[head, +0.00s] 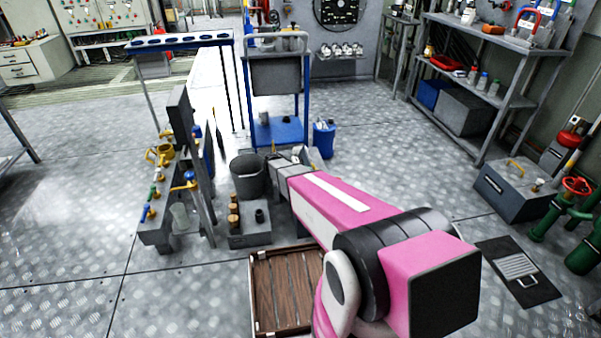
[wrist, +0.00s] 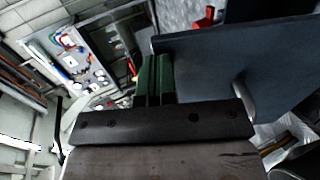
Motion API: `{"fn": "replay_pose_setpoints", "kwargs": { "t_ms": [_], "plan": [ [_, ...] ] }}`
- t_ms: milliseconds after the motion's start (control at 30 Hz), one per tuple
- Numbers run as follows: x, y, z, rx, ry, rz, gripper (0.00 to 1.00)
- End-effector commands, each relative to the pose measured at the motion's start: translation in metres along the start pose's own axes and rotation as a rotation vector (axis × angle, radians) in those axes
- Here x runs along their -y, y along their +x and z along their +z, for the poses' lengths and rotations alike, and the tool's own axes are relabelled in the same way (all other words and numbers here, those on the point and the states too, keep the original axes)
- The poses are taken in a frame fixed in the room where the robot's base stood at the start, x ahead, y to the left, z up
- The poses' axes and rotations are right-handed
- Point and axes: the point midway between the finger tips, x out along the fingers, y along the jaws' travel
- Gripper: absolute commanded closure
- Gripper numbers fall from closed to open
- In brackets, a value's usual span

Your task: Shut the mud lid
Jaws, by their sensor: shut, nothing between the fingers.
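I cannot tell for sure which part is the mud lid. In the wrist view a flat dark grey-blue panel (wrist: 245,55) stands tilted close to the right of my gripper (wrist: 155,78). A small lug or handle juts from its lower face. The green fingers are together with nothing between them; whether they touch the panel is unclear. In the head view my gripper (head: 274,160) is at the far end of the pink arm, just right of a dark bucket (head: 247,176). A light grey piece (head: 311,158) shows behind it, partly hidden by the arm.
A valve stand with an upright dark panel (head: 183,130) is at the left. A blue trolley (head: 279,130) and blue can (head: 324,140) stand behind. A wooden crate (head: 285,290) lies in front, a grey box (head: 510,195) right. Floor at far left is clear.

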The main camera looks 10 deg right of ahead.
Motion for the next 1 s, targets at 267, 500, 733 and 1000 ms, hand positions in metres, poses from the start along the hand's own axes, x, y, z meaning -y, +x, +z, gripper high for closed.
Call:
{"fn": "replay_pose_setpoints", "kwargs": {
  "t_ms": [267, 500, 733, 1000],
  "plan": [
    [-0.003, 0.06, 0.002, 0.004, 0.004, -0.255, 1.0],
    [0.01, 0.111, 0.0, 0.003, 0.005, -0.483, 1.0],
    [0.032, 0.155, -0.001, 0.003, 0.005, -0.701, 1.0],
    [0.066, 0.196, -0.002, 0.002, 0.003, -0.936, 1.0]
  ]
}}
